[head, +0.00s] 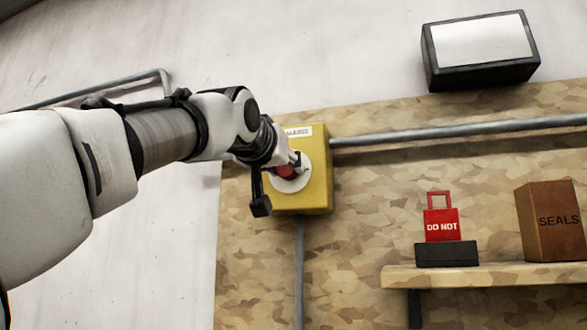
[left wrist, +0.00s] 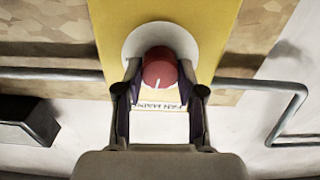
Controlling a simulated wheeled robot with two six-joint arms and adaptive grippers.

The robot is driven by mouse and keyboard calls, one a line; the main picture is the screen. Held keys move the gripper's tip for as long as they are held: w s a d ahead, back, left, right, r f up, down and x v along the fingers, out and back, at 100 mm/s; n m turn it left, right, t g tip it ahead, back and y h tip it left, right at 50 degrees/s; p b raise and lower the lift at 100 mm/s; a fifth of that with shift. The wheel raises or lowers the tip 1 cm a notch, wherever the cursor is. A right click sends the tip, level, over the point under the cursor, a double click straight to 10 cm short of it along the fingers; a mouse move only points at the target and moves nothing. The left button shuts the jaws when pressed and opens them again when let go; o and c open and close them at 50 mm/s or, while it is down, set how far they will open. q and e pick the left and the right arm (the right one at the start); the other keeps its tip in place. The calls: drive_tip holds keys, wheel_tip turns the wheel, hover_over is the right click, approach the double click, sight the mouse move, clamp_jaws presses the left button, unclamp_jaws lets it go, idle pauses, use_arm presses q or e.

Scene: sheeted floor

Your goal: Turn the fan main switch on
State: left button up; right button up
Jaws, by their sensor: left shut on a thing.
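The fan main switch is a yellow box (head: 318,180) on the wall panel with a white round plate (head: 290,184) and a red knob (head: 286,172). In the left wrist view the red knob (left wrist: 160,68) has a short white mark on its lower edge as pictured. A white label (left wrist: 160,122) with the words FAN MAIN lies below it there, partly hidden. My left gripper (head: 293,163) is shut on the red knob, its two fingers on either side. It partly covers the knob and box in the head view. My right gripper is not in view.
A grey pipe (head: 450,131) runs right from the box, and another runs down from it. A wooden shelf (head: 490,275) at lower right holds a red DO NOT lockout tag (head: 441,225) and a brown SEALS box (head: 549,221). A black-framed panel (head: 482,47) is above.

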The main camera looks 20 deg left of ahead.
use_arm(q)
drive_tip(key=shift+d+r+m, duration=0.1)
drive_tip(key=shift+m, duration=7.8)
drive_tip(key=shift+s, duration=0.1)
drive_tip(key=o, duration=1)
drive_tip(key=shift+o, duration=0.7)
drive_tip(key=shift+w+f, duration=0.2)
drive_tip(key=shift+w, duration=0.2)
drive_tip(key=shift+s, duration=0.2)
